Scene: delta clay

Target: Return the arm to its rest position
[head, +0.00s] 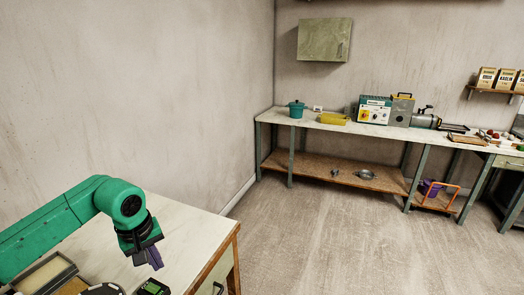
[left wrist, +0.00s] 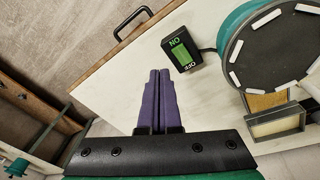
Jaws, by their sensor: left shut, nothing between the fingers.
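My left arm comes in from the left in the head view. Its gripper (head: 152,259) points down above the white-topped table (head: 190,225) at the lower left. In the left wrist view the two purple fingers of the left gripper (left wrist: 159,72) lie side by side, shut, with nothing between them. The table top (left wrist: 120,85) lies beneath them. My right gripper shows in neither view.
A black switch box with a green face (left wrist: 182,50) and a green-rimmed round disc (left wrist: 270,55) are near the gripper. A tray (head: 45,275) lies at the table's left.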

